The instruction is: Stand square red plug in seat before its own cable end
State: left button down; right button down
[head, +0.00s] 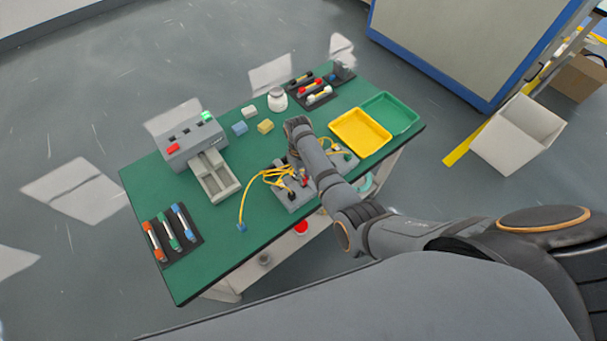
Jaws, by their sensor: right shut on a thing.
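My right arm reaches over the green table, and my right gripper (294,156) is low over the grey seat blocks, mostly hidden by my own forearm. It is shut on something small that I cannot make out. One grey seat block (293,199) stands at the table's front, with yellow cable (259,178) looped over it and small dark and red parts on top. A second grey block (345,161) with yellow cable is to the right of my forearm. I cannot tell which small red part is the square plug. My left gripper is out of view.
A grey machine (190,143) with a red and a green button stands at the left. Dark trays of coloured tubes lie front left (184,249) and at the back. Yellow (362,133) and green (416,116) trays are at the right. Small blocks and a white jar (277,101) stand behind.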

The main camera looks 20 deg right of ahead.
jog(key=shift+f+b, duration=0.85)
jog(key=shift+f, duration=0.4)
jog(key=c, duration=1.1)
grip_release()
notch_tip(320, 180, up, 12)
jog(key=w, duration=0.1)
jog(key=shift+w+a, duration=0.2)
jog(key=shift+a, duration=0.05)
